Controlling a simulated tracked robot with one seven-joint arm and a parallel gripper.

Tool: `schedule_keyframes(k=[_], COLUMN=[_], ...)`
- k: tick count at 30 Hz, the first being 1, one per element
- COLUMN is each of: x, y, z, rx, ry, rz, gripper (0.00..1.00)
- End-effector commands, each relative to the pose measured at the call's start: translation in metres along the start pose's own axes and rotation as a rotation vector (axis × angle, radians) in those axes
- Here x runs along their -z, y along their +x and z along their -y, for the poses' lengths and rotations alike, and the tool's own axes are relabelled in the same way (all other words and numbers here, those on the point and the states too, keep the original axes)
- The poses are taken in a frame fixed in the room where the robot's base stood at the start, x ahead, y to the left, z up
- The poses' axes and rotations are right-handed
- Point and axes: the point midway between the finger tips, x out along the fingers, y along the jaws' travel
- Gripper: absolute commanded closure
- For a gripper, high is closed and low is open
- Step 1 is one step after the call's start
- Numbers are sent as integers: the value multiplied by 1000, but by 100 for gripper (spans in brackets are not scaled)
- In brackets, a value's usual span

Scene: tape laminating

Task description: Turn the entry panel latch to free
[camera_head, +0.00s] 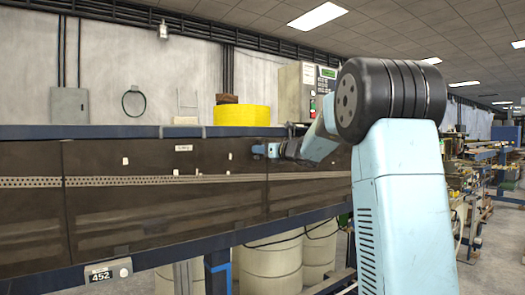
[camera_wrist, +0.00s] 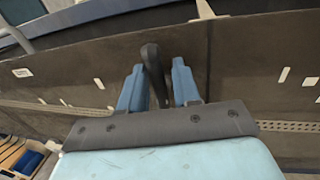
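A dark latch handle (camera_wrist: 153,72) stands out from the dark brown panel (camera_wrist: 105,55) in the wrist view. My gripper (camera_wrist: 158,72) has its two blue fingers apart, one on each side of the handle. A narrow gap shows on the handle's right; on its left, I cannot tell whether the finger touches. In the head view my gripper (camera_head: 258,150) is at the panel (camera_head: 120,215), near its upper right part. The latch cannot be made out there, and its turned position is not clear.
A blue rail (camera_head: 100,131) runs along the panel's top. A yellow roll (camera_head: 242,115) and a control box (camera_head: 305,90) stand behind it. Pale drums (camera_head: 275,262) stand below. A perforated strip (camera_head: 130,181) crosses the panels. A 452 plate (camera_head: 105,273) hangs at lower left.

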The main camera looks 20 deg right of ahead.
Motion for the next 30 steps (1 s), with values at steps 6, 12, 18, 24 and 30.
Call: schedule_keyframes(k=[6, 12, 18, 24, 30], x=[-2, -2, -3, -2, -1], y=[0, -4, -30, -70, -106], z=[-1, -1, -1, 0, 0], rx=[-1, -1, 0, 1, 1], ry=[-2, -3, -3, -2, -2], rz=[2, 3, 3, 3, 2], gripper=[59, 59, 59, 59, 59])
